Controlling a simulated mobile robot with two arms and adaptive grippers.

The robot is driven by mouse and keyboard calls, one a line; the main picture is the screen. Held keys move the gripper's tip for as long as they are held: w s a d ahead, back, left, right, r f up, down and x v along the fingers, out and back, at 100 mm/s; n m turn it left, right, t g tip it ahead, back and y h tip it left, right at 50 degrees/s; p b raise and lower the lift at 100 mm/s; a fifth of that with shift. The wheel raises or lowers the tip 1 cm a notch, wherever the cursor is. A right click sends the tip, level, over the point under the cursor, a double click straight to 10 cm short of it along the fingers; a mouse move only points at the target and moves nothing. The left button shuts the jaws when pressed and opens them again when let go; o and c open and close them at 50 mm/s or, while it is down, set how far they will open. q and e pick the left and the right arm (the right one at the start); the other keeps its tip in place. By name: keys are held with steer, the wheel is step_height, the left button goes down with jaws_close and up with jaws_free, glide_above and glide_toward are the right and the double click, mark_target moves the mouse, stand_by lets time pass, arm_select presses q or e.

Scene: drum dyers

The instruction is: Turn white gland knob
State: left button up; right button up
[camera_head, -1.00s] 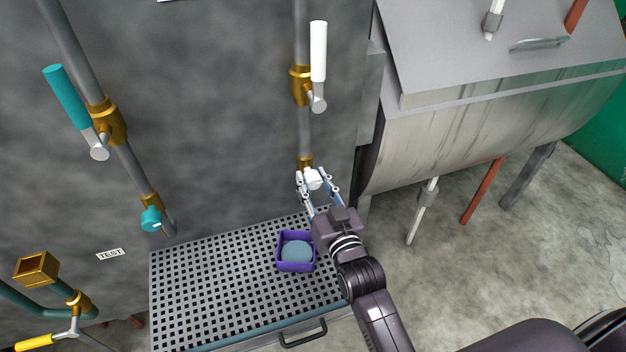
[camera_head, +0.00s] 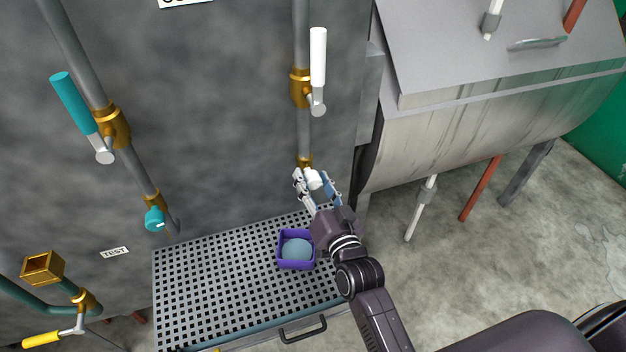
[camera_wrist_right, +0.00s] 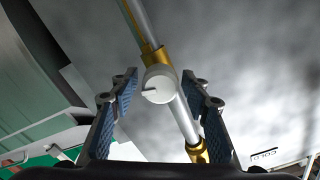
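The white gland knob (camera_head: 314,180) sits at the lower end of the vertical pipe under the white lever valve, just below a brass fitting (camera_head: 304,162). In the right wrist view the knob (camera_wrist_right: 158,86) is a round white cap with a dark slot mark, centred between the fingers. My right gripper (camera_head: 312,176) is open, its fingers on either side of the knob. The wrist view shows a gap between the knob and each blue-padded finger. My left gripper is not in view.
A white lever handle (camera_head: 318,58) is above on the same pipe. A teal lever (camera_head: 75,102) and teal knob (camera_head: 154,218) are left. Below is a perforated tray (camera_head: 200,300) with a purple box (camera_head: 296,265). A metal drum (camera_head: 455,140) stands right.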

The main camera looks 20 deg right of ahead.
steer(key=shift+s, duration=0.15)
steer(key=s, duration=1.1)
steer(key=shift+s+d, duration=0.2)
steer(key=shift+s, duration=0.2)
